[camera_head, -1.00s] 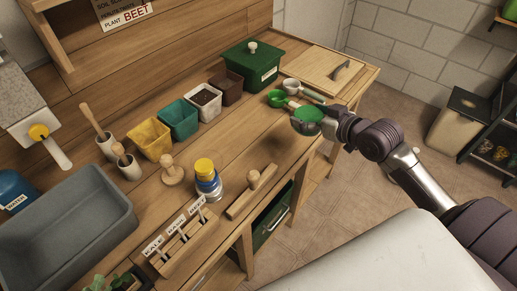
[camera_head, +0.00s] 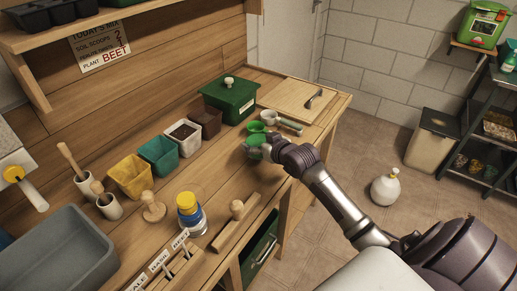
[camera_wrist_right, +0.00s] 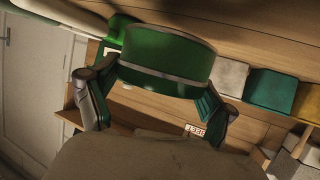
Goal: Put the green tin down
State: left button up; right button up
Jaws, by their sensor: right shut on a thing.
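The green tin (camera_wrist_right: 168,60) is a round green can with a pale metal rim, seen large in the right wrist view. My right gripper (camera_wrist_right: 155,85) is shut on it, with one finger on each side. In the head view my right gripper (camera_head: 262,148) is at the right part of the wooden bench, and the green of the tin (camera_head: 254,139) shows beside its fingers. The gripper partly hides the tin there. I cannot tell whether the tin's underside touches the bench. My left gripper is not in view.
The wooden bench (camera_head: 215,170) holds a dark green lidded box (camera_head: 229,98), a cutting board (camera_head: 290,98), a green cup and white scoop behind the tin, and a row of coloured pots left of it.

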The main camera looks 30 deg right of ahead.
notch_tip(320, 180, down, 3)
jog(key=shift+f, duration=0.2)
jog(key=o, duration=1.1)
jog(key=shift+s, duration=0.1)
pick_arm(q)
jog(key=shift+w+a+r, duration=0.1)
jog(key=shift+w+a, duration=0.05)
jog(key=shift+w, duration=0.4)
pick_arm(e)
jog(key=shift+r, duration=0.2)
jog(key=shift+s, duration=0.35)
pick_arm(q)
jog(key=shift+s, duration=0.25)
pick_arm(e)
jog(key=v, duration=1.1)
jog(key=shift+s+r, duration=0.1)
jog(key=shift+r, duration=0.1)
